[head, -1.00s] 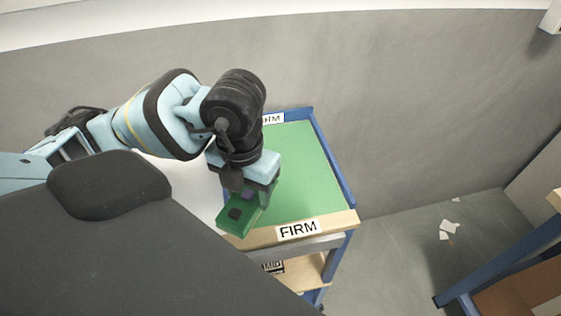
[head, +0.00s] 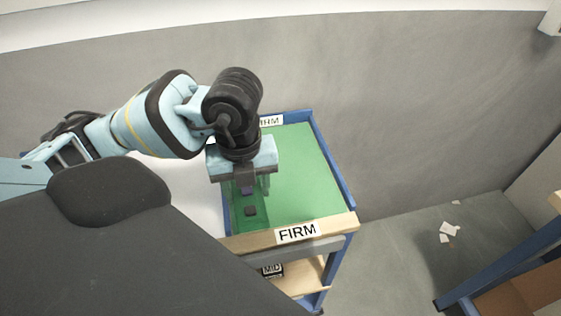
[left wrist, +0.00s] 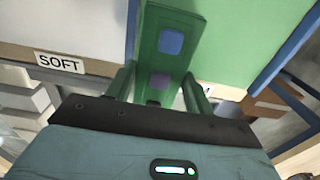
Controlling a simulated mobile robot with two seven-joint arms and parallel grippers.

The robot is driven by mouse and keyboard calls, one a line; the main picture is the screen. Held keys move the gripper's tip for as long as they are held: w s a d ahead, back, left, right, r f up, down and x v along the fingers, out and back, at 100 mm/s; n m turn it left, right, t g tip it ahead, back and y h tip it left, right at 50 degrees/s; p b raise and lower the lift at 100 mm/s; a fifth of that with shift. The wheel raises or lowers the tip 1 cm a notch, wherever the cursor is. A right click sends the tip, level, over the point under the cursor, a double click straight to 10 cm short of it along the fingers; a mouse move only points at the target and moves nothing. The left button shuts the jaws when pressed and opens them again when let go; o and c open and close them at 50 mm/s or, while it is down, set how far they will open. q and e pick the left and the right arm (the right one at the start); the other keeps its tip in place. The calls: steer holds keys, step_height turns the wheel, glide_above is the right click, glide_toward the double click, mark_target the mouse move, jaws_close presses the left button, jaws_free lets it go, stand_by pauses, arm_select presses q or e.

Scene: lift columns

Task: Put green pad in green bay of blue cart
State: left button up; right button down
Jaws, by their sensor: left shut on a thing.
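My left gripper (head: 247,187) is shut on the green pad (head: 238,214), a dark green block with dark square patches. In the left wrist view the pad (left wrist: 170,20) stands out between the two fingers, with two bluish-purple squares on its face. The blue cart (head: 333,158) has a light green bay (head: 305,180) on top, marked FIRM on its front and back edges. The pad is over the left part of this bay, near the front edge. Whether it touches the bay surface I cannot tell. My right gripper is not in view.
A white bay (head: 195,185) lies left of the green one; a SOFT label (left wrist: 59,62) shows on its edge in the wrist view. A lower shelf (head: 310,272) has a MID label. A blue frame (head: 500,262) stands at right. A grey wall is behind.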

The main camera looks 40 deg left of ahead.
arm_select(q)
steer(key=w, duration=0.7)
steer(key=w+a+f, duration=0.1)
steer(key=w, duration=0.3)
steer(key=shift+w, duration=0.15)
steer(key=shift+w, duration=0.1)
steer(key=shift+w, duration=0.35)
steer(key=shift+f, duration=1.8)
steer(key=shift+f, duration=0.15)
steer(key=o, duration=1.2)
